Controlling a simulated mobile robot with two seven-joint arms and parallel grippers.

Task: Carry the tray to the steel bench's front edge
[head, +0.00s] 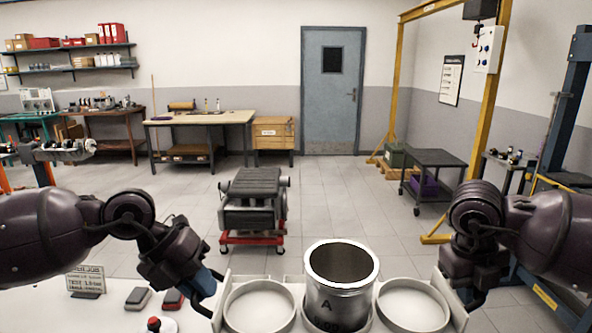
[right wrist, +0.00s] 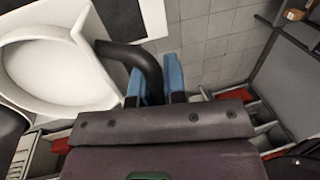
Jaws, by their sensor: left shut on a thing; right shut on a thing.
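The white tray (head: 412,310) is at the bottom centre of the head view, with round wells in a row. A metal cylinder marked A (head: 338,290) stands upright in the middle well; the left and right wells look empty. My left gripper (head: 208,292) is shut at the tray's left end, its grip partly hidden. My right gripper (head: 468,303) is at the right end. In the right wrist view, the blue fingers of my right gripper (right wrist: 155,88) are shut on the tray's dark curved handle (right wrist: 138,58). I cannot tell which surface is the steel bench.
A pale surface (head: 110,315) at lower left holds a small sign (head: 86,281) and red and grey blocks (head: 172,300). An engine on a red stand (head: 252,205) is beyond the tray. A dark cart (head: 432,170) and yellow gantry (head: 490,85) stand right. Open floor (head: 340,190) lies between.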

